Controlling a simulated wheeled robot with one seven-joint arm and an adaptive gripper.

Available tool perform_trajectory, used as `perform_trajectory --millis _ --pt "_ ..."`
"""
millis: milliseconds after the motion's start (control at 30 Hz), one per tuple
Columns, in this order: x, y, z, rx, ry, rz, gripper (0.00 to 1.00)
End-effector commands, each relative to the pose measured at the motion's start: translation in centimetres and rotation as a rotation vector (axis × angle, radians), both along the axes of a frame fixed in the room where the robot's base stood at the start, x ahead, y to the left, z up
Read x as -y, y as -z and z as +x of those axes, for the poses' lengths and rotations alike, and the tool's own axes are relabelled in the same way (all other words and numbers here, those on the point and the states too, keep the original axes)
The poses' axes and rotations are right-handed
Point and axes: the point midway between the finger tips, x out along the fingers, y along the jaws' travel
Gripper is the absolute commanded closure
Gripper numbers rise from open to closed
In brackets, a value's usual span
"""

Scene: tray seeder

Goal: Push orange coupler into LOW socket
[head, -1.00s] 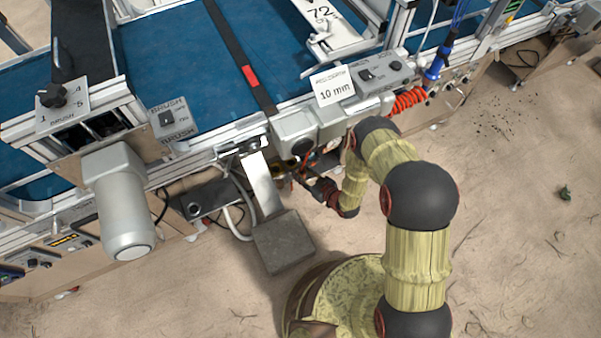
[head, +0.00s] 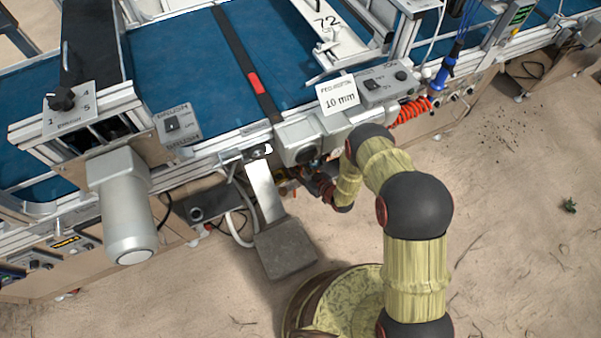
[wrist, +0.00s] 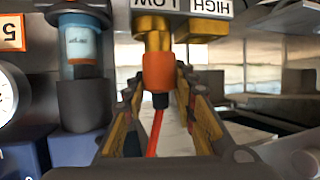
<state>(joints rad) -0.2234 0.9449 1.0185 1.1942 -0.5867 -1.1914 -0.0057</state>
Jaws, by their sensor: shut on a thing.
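The orange coupler (wrist: 160,72) is upright in the wrist view, with a dark collar and a red-orange hose (wrist: 155,132) below it. The brass LOW socket (wrist: 153,36) is directly above it, in line and with no clear gap; I cannot tell how deep the coupler sits. The brass HIGH socket (wrist: 203,28) is just to the right and has nothing on it. My gripper (wrist: 158,88) is shut on the coupler, one finger on each side. In the head view my gripper (head: 318,183) is at the machine's front side, largely hidden, and the coupler cannot be made out.
In the wrist view a clear blue-lit filter bowl (wrist: 82,55) and a gauge (wrist: 12,95) are at the left. In the head view a grey pedal plate (head: 285,248) and a control box (head: 300,143) are close to my gripper. Sandy floor (head: 520,230) is open at the right.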

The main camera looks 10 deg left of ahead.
Motion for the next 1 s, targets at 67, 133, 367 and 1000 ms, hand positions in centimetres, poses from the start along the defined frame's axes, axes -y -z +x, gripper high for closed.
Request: perform_trajectory --millis 67,133,367,1000 --pt "-0.4 0.0 0.5 0.001 -0.001 0.000 1.00" --pt "-0.6 0.0 0.9 0.000 -0.001 0.001 1.00" --pt "-1.4 0.0 2.3 0.001 0.000 -0.001 1.00" --pt "-2.2 0.0 3.5 0.000 0.000 0.000 1.00"
